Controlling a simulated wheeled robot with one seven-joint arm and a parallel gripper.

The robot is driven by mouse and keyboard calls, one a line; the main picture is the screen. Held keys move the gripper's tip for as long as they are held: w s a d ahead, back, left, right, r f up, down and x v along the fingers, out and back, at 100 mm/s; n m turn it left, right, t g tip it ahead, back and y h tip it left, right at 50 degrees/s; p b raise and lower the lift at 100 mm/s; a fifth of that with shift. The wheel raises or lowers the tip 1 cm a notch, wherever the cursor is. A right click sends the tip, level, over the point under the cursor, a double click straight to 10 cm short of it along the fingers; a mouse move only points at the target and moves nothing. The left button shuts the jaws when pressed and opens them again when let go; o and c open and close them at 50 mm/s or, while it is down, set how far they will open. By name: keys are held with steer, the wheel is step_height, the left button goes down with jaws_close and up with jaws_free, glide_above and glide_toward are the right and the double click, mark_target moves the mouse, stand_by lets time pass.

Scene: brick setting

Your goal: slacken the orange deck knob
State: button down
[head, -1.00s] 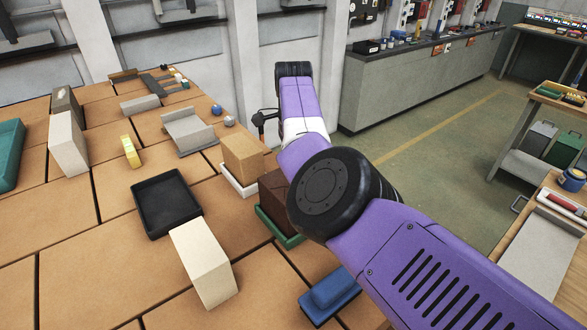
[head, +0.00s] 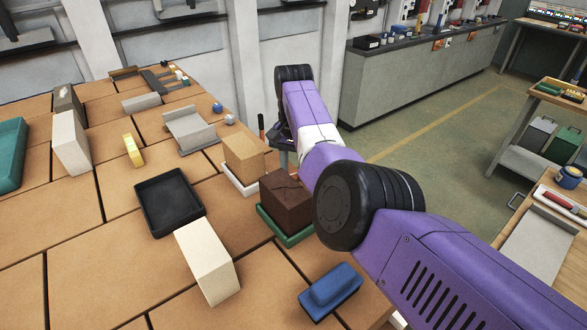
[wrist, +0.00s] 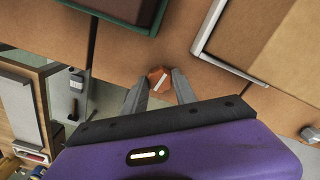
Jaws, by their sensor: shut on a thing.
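The orange deck knob (wrist: 159,80) shows in the wrist view as a small faceted orange piece with a pale stripe across its top. It sits on the brown deck surface. My gripper (wrist: 160,84) is shut on it, with one grey finger on each side. In the head view my gripper is mostly hidden behind my purple arm, near the deck's far right edge, and I cannot make out the knob there.
A dark brown block (head: 287,197) in a green tray (head: 286,236) and a tan block (head: 244,158) in a white tray (head: 238,182) stand close by. A blue block (head: 331,291) lies nearer. Open floor lies beyond the deck's edge.

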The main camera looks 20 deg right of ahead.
steer(key=n, duration=0.5)
steer(key=shift+n, duration=0.4)
steer(key=n, duration=0.4)
steer(key=shift+r, duration=0.1)
steer(key=n, duration=0.4)
steer(key=shift+n, duration=2.7)
steer(key=c, duration=1)
jaws_free()
